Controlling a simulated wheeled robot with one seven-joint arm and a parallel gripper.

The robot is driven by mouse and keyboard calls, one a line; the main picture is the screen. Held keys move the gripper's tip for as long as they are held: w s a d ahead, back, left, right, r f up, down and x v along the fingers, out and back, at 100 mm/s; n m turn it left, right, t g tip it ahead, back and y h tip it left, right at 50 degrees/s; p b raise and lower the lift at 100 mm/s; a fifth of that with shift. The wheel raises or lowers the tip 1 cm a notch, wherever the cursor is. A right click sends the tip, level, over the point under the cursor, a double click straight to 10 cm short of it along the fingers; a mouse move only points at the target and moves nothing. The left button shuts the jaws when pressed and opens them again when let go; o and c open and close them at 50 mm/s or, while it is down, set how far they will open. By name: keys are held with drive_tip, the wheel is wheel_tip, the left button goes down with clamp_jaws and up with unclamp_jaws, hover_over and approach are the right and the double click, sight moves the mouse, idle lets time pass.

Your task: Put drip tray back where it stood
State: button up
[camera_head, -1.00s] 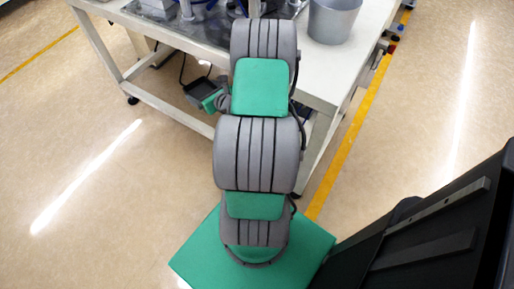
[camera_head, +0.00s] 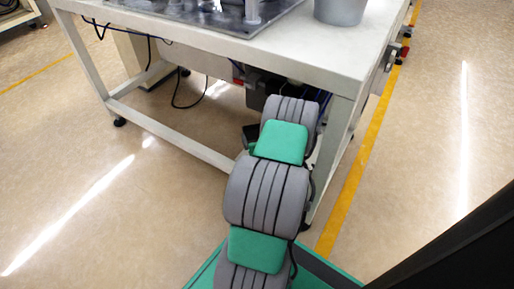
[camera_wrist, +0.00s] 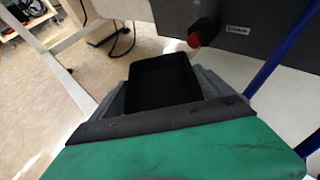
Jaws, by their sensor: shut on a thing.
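The drip tray (camera_wrist: 163,82) is a black, shallow, rectangular tray. In the wrist view it sits between the grey fingers of my gripper (camera_wrist: 165,95), which is shut on it. In the head view a dark bit of the tray (camera_head: 249,133) shows beside my arm, under the front of the table. My arm hides most of the tray and the gripper there. The wrist view does not show clearly whether the tray touches anything below.
The white table (camera_head: 232,46) stands over my arm, with a leg (camera_head: 333,150) close on the right and a low crossbar (camera_head: 175,135) on the left. A grey box with a red knob (camera_wrist: 194,40) is just ahead in the wrist view. A bucket (camera_head: 340,10) stands on top.

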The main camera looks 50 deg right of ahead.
drive_tip(key=shift+f+b, duration=0.65)
drive_tip(key=shift+f, duration=1.4)
drive_tip(key=o, duration=1.2)
drive_tip(key=shift+r, duration=0.1)
